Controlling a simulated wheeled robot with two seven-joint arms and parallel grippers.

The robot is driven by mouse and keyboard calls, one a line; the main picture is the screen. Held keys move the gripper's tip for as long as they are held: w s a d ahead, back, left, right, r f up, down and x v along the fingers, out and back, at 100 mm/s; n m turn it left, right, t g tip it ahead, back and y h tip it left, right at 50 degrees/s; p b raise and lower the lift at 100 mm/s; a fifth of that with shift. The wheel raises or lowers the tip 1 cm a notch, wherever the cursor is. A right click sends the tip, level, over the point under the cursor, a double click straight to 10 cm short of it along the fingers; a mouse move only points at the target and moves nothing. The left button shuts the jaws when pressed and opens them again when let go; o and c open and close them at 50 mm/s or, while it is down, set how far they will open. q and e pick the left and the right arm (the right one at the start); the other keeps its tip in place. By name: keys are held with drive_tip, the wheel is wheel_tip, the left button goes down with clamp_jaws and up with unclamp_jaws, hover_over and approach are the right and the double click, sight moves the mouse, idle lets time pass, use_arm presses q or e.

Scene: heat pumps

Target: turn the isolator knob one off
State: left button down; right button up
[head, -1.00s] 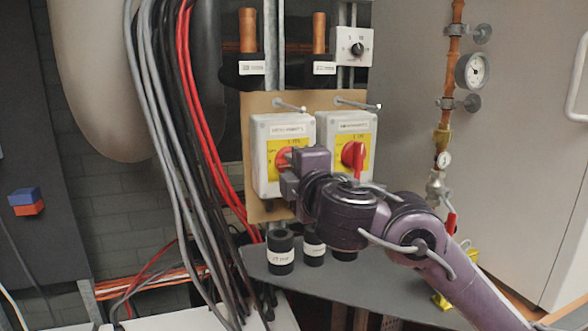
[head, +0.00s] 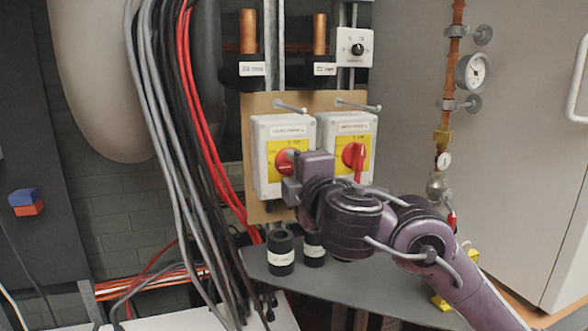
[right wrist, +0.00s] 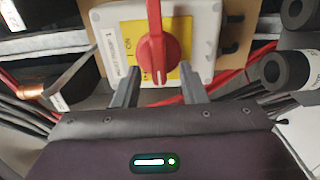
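The left isolator box (head: 258,184) is white with a yellow plate and a red knob (head: 284,161), partly hidden behind my right gripper. In the right wrist view the red knob (right wrist: 152,48) has its long handle upright in the picture, crosswise to the ON mark beside it. My right gripper (right wrist: 159,92) is open, its two dark fingers apart in front of the box. The knob is between their lines, with no clear contact. In the head view my right gripper (head: 292,188) is at the left box. My left gripper is not in view.
A second isolator (head: 330,132) with a red knob (head: 354,157) stands close on the right, its handle vertical. Metal rods (head: 358,105) stick out above both boxes. Cables (head: 165,120) hang at the left. Black pipe ends (head: 281,252) stand below on a grey shelf (head: 345,283).

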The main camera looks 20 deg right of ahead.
drive_tip(key=s+p, duration=0.2)
drive_tip(key=s, duration=0.4)
drive_tip(key=shift+s+d, duration=0.15)
drive_tip(key=shift+s, duration=0.15)
drive_tip(key=shift+f, duration=0.1)
